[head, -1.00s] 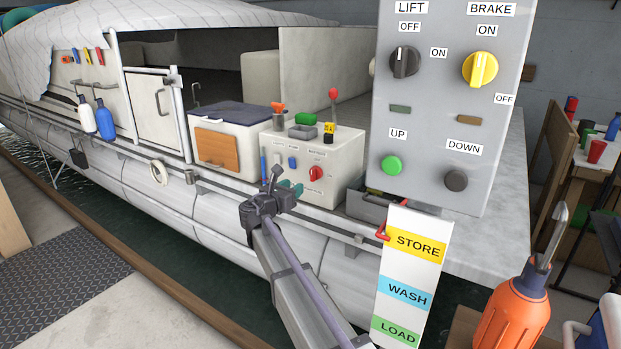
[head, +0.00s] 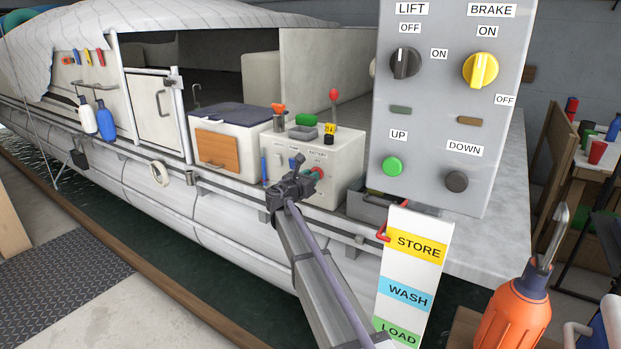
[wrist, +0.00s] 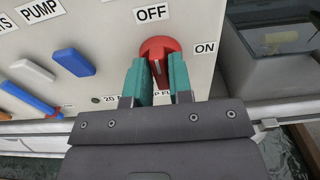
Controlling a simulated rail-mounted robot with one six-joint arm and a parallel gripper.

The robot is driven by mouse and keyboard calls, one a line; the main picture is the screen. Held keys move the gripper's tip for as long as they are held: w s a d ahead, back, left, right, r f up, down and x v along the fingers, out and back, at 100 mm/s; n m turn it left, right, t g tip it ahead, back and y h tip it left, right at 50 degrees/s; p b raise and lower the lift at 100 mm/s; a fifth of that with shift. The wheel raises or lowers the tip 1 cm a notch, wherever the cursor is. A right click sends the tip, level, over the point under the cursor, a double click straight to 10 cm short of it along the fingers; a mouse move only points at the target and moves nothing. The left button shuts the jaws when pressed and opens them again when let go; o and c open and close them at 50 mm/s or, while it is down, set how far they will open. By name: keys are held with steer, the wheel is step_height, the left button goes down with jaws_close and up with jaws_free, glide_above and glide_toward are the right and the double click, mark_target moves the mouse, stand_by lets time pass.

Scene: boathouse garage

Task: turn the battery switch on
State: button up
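The battery switch is a red rotary knob (wrist: 157,46) on the white console (head: 346,175), also visible in the head view (head: 319,170). "OFF" is printed above it and "ON" to its right. Its pale pointer mark appears roughly upright, towards "OFF". My gripper (wrist: 160,72) has its two teal fingers on either side of the knob's lower part, with a gap between them. They look open around the raised grip; I cannot tell whether they touch it. In the head view my gripper (head: 304,179) is in front of the console and partly covers its face.
Blue (wrist: 73,62) and white (wrist: 32,72) pump and lights switches sit left of the knob. A grey open bin (head: 370,204) stands right of the console, and a cooler (head: 230,135) stands left. The lift/brake panel (head: 440,120) rises at right. A rail runs below.

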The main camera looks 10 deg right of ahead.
jaws_close()
steer(key=shift+m, duration=0.3)
steer(key=m, duration=1.7)
steer(key=shift+s+d+f, duration=0.15)
steer(key=shift+f, duration=0.1)
steer(key=shift+m, duration=0.3)
